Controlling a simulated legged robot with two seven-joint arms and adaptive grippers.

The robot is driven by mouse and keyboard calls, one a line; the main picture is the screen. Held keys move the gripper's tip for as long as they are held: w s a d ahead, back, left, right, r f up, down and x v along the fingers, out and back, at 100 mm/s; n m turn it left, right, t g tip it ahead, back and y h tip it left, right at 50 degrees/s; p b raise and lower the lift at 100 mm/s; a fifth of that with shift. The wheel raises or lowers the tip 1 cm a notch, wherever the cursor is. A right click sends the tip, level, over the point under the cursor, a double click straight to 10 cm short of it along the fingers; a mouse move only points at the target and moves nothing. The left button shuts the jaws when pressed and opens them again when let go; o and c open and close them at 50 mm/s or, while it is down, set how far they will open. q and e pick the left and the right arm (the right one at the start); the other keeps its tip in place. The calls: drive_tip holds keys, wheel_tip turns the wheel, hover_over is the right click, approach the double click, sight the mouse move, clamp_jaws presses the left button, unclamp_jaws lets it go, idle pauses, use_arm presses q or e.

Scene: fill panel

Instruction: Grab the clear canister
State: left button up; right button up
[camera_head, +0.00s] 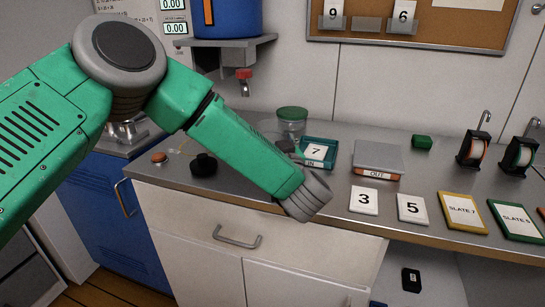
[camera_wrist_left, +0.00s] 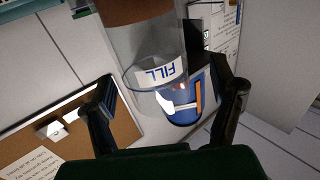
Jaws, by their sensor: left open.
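A clear canister (camera_wrist_left: 146,42) with a blue FILL label shows upside down in the left wrist view. It stands ahead of my left gripper (camera_wrist_left: 166,98), between the lines of its two fingers, and no finger touches it visibly. The gripper is open, one dark finger on each side. My green forearm hides part of the counter there, and my left fingers do not show clearly. My right gripper is not in view.
A blue tank (camera_head: 226,18) with a red tap (camera_head: 243,75) hangs above the counter (camera_head: 330,212). A teal tray (camera_head: 318,152) marked IN, a grey OUT unit (camera_head: 378,158), number cards and slates stand to the right. A black knob (camera_head: 203,164) sits left of my forearm.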

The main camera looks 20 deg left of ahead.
use_arm(q)
drive_tip(key=x, duration=0.3)
drive_tip(key=d+x, duration=0.1)
drive_tip(key=shift+w+a+b, duration=0.2)
drive_tip(key=shift+w+b, duration=0.15)
drive_tip(key=shift+w, duration=0.2)
drive_tip(key=shift+d+r, duration=0.15)
drive_tip(key=shift+d, duration=0.2)
drive_tip(key=shift+a, duration=0.15)
drive_tip(key=shift+a+f, duration=0.2)
drive_tip(key=shift+a, duration=0.75)
drive_tip(key=c, duration=1.7)
drive_tip(key=shift+d, duration=0.1)
